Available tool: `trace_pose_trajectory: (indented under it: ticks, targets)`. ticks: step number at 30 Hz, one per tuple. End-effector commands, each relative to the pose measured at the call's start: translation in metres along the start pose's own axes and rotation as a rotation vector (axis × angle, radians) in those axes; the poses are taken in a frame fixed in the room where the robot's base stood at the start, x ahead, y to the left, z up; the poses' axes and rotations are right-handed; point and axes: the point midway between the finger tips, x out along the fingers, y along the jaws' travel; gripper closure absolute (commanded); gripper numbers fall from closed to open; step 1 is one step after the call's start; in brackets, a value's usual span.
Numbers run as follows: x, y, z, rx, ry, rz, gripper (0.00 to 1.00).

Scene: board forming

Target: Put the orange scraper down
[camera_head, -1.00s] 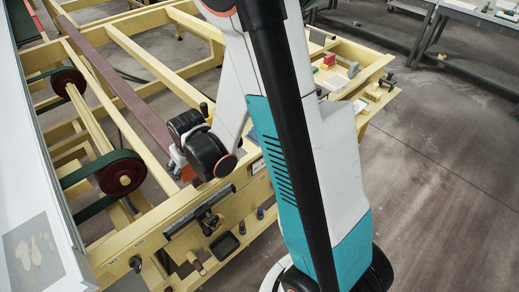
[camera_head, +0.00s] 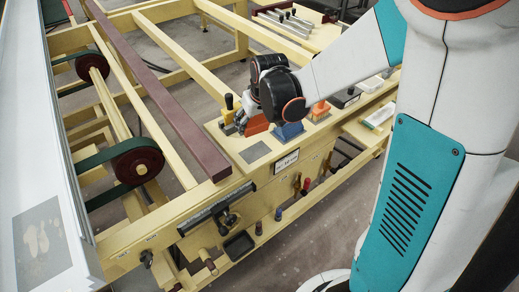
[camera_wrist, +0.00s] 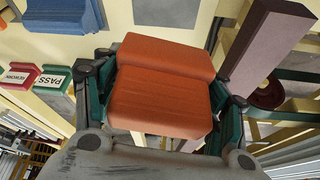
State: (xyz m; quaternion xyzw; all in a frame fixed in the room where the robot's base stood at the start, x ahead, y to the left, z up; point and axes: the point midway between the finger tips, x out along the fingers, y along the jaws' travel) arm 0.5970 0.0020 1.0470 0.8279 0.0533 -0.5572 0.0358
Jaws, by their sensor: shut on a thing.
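The orange scraper (camera_wrist: 163,85) fills the middle of the wrist view, clasped between the two fingers of my gripper (camera_wrist: 160,92). In the head view the scraper (camera_head: 256,125) shows as a small orange wedge at my gripper (camera_head: 244,121), just above or on the yellow ledge at the frame's near end. I cannot tell whether it touches the ledge. Part of it is hidden by my wrist.
A blue block (camera_head: 288,132) stands close right of the scraper, with an orange item (camera_head: 320,110) beyond. A bare grey pad (camera_head: 255,152) lies in front. A maroon beam (camera_head: 165,95) is close on the left. Stamps, one marked PASS (camera_wrist: 58,84), show in the wrist view.

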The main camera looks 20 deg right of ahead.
Motion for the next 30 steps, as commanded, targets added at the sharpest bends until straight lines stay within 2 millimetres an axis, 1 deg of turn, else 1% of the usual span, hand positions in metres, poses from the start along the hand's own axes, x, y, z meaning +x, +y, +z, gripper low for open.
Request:
trace_pose_trajectory:
  ticks: [1, 3, 6, 8, 10, 11, 14, 24, 27, 30]
  targets:
    - [-0.017, 0.001, -0.012, -0.031, 0.0, -0.013, 0.72]
    - [-0.037, 0.001, -0.025, -0.079, 0.0, -0.033, 0.72]
    - [-0.06, 0.001, -0.039, -0.133, 0.002, -0.055, 0.72]
    - [-0.068, 0.0, -0.044, -0.154, 0.004, -0.063, 0.72]
    - [-0.069, 0.0, -0.045, -0.168, 0.005, -0.069, 0.72]
    - [-0.066, 0.0, -0.044, -0.172, 0.005, -0.07, 0.72]
    - [-0.047, 0.0, -0.036, -0.173, 0.006, -0.071, 0.72]
    - [0.032, 0.0, -0.004, -0.172, 0.006, -0.07, 0.72]
    - [0.051, 0.0, 0.003, -0.172, 0.006, -0.07, 0.72]
    - [0.064, 0.0, 0.009, -0.171, 0.006, -0.07, 0.72]
